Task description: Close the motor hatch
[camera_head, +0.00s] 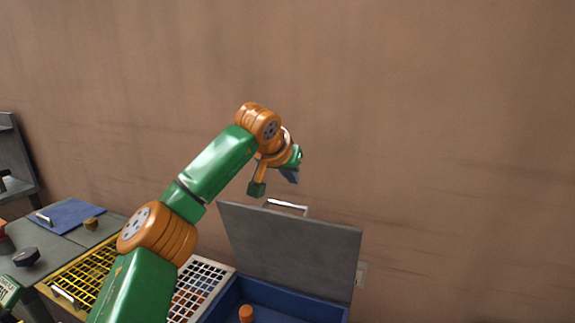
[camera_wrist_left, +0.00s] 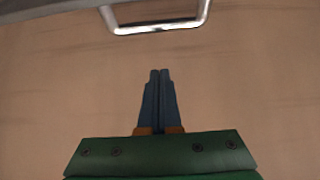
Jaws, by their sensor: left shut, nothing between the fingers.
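A grey hatch lid (camera_head: 295,252) stands raised, nearly upright, at the back of a blue open box (camera_head: 290,297). A metal handle (camera_head: 287,207) sits at its top edge. The handle (camera_wrist_left: 155,27) also shows at the top of the left wrist view, beyond the fingertips. My left gripper (camera_head: 293,178) is above the lid's top edge, close to the handle in the picture. Its blue fingers (camera_wrist_left: 160,72) are shut and empty, and appear apart from the handle. My left arm hides part of the area left of the box.
A yellow grid cover (camera_head: 95,268) and a white grid (camera_head: 212,272) lie left of the box. A blue panel (camera_head: 72,214) with a handle and a dark knob (camera_head: 27,257) are farther left. An orange piece (camera_head: 246,313) is in the box. A brown wall stands behind.

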